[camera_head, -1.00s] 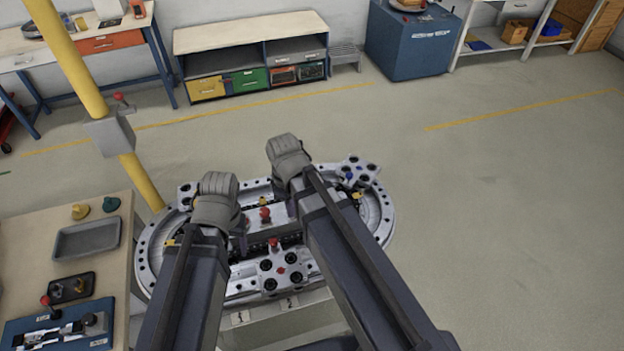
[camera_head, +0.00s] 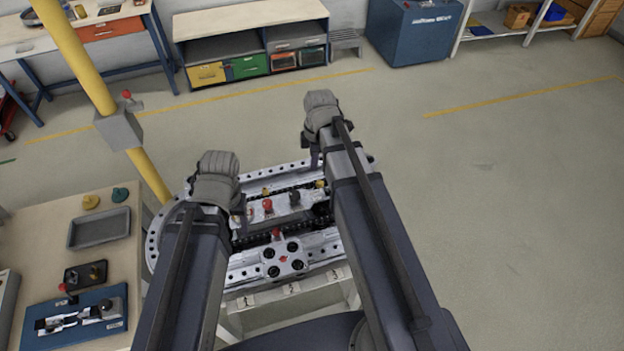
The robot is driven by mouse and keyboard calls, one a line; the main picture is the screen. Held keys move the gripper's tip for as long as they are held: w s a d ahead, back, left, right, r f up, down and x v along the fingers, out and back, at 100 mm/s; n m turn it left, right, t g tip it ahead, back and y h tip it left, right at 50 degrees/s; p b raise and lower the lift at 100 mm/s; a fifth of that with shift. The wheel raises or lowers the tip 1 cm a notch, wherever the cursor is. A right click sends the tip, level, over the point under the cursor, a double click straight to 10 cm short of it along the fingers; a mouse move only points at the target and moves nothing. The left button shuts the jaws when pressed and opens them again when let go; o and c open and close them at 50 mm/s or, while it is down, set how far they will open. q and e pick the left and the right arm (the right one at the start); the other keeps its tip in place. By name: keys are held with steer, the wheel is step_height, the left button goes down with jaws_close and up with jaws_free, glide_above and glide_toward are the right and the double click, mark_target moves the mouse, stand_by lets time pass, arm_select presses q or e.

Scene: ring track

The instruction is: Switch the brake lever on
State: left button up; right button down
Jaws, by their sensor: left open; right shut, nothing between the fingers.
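Several levers or knobs with red tops are in view, and I cannot tell which is the brake lever. One red-topped lever (camera_head: 127,95) stands on a grey box (camera_head: 119,129) on the yellow pole. Red knobs (camera_head: 267,206) also stand on the centre of the ring track (camera_head: 255,275). Another red knob (camera_head: 63,287) is by the blue board on the left bench. My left gripper (camera_head: 238,210) is over the track's left part, open, its fingers mostly hidden by my wrist. My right gripper (camera_head: 313,150) is over the track's far right edge, shut and empty.
The left bench (camera_head: 90,325) holds a grey tray (camera_head: 100,228), yellow and green knobs, and a blue board (camera_head: 75,318) with a clamp-like fixture. The yellow pole (camera_head: 75,55) rises between bench and track. The floor to the right is clear.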

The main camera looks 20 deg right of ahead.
steer(key=f+b, duration=1)
steer(key=shift+w+a, duration=0.2)
steer(key=shift+w, duration=0.1)
steer(key=shift+a+r, duration=0.1)
